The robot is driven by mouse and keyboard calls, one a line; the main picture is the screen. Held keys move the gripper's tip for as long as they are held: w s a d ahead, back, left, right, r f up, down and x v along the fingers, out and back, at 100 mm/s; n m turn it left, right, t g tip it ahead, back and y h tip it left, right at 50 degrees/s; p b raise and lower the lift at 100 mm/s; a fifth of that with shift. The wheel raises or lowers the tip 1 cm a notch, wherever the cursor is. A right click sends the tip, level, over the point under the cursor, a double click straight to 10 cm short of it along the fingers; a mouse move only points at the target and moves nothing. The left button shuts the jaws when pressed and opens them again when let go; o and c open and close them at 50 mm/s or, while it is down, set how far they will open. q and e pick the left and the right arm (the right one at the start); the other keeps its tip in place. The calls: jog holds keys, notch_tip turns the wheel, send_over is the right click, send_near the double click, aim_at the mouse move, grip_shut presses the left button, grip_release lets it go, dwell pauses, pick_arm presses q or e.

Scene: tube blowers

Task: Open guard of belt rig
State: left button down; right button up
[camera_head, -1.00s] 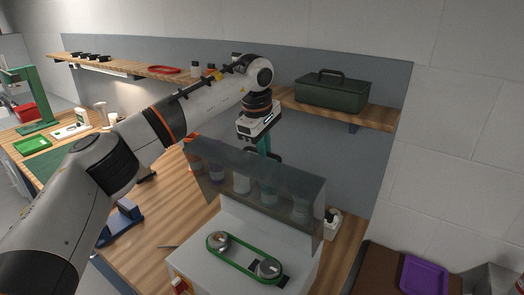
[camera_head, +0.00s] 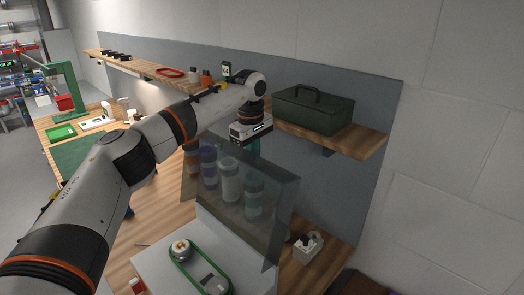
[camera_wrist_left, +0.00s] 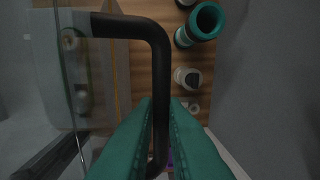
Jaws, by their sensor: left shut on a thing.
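The belt rig (camera_head: 161,267) is a pale box with a green belt (camera_head: 188,272) looped around two pulleys on its top. Its guard (camera_head: 262,222) is a smoky see-through panel, standing raised and steep at the back of the rig, clear of the belt. My left gripper (camera_head: 254,148) is at the guard's upper edge, its teal fingers partly hidden behind the panel. In the left wrist view, the gripper (camera_wrist_left: 160,108) is shut on the guard's black bent handle (camera_wrist_left: 128,27), with one finger on each side of the bar. My right gripper is out of view.
Several bottles (camera_head: 209,167) stand behind the guard. A dark green toolbox (camera_head: 313,110) sits on the wall shelf (camera_head: 361,142) close to my left wrist. A small white box (camera_head: 307,250) stands right of the rig. The grey wall panel is close behind the gripper.

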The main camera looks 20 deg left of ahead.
pick_arm(q)
jog(key=shift+d+f, duration=0.25)
jog(key=shift+f, duration=0.2)
jog(key=c, duration=1.8)
grip_release()
jog(key=shift+w, duration=0.1)
jog(key=o, duration=0.3)
jog(key=shift+w+d+f, duration=0.15)
jog(key=shift+w, duration=0.3)
jog(key=shift+w+d+f, duration=0.1)
jog(key=shift+w+f, duration=0.05)
jog(key=shift+w, duration=0.25)
jog(key=shift+s+a+r, duration=0.15)
jog(key=shift+a+r, duration=0.05)
jog(key=shift+r, duration=0.1)
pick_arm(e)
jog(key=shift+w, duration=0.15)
pick_arm(q)
jog(key=shift+r, duration=0.1)
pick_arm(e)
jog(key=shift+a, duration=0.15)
